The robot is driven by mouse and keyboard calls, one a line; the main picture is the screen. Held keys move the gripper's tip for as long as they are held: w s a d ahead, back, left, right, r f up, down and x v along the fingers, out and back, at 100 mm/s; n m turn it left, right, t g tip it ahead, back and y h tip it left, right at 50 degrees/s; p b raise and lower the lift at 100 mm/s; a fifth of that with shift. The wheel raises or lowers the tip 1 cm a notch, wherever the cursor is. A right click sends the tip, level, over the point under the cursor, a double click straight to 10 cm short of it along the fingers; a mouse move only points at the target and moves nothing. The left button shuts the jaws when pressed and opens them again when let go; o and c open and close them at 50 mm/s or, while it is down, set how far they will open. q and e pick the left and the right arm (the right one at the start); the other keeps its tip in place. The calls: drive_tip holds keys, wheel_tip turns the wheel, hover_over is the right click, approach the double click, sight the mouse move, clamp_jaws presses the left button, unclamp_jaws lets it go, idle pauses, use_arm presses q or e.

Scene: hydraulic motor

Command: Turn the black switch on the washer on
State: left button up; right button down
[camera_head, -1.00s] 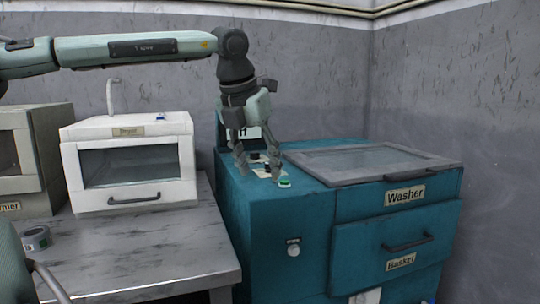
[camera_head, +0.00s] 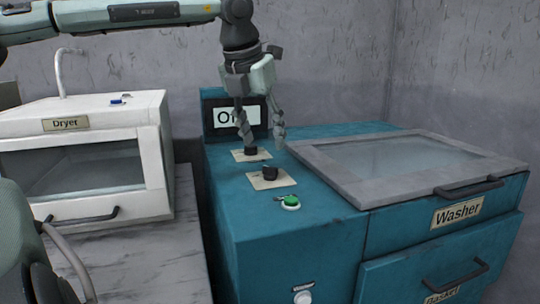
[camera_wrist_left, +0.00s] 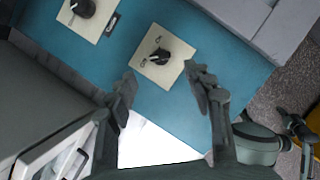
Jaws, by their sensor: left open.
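The teal washer (camera_head: 330,245) has two black rotary switches on cream plates on its top left side. The front switch (camera_head: 269,173) is nearer the camera. My left gripper (camera_head: 262,137) points down, open and empty, above and just beside the rear switch. In the left wrist view, one switch (camera_wrist_left: 159,57) lies just beyond the gap between the open fingers (camera_wrist_left: 166,84), and the other (camera_wrist_left: 84,8) is at the upper left. My right gripper is not visible.
A green button (camera_head: 291,202) sits in front of the switches. The washer's grey framed lid (camera_head: 335,170) lies closed to the right. A white dryer (camera_head: 80,112) stands on the marble-look table at the left. A grey wall is behind.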

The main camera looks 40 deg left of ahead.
sight(270, 167)
use_arm(q)
drive_tip(key=x, duration=0.6)
drive_tip(key=shift+w+f, duration=0.1)
drive_tip(key=shift+f, duration=0.1)
drive_tip(key=shift+w+a+f, duration=0.1)
drive_tip(key=shift+w+f, duration=0.1)
drive_tip(key=shift+f, duration=0.3)
drive_tip(key=c, duration=1.2)
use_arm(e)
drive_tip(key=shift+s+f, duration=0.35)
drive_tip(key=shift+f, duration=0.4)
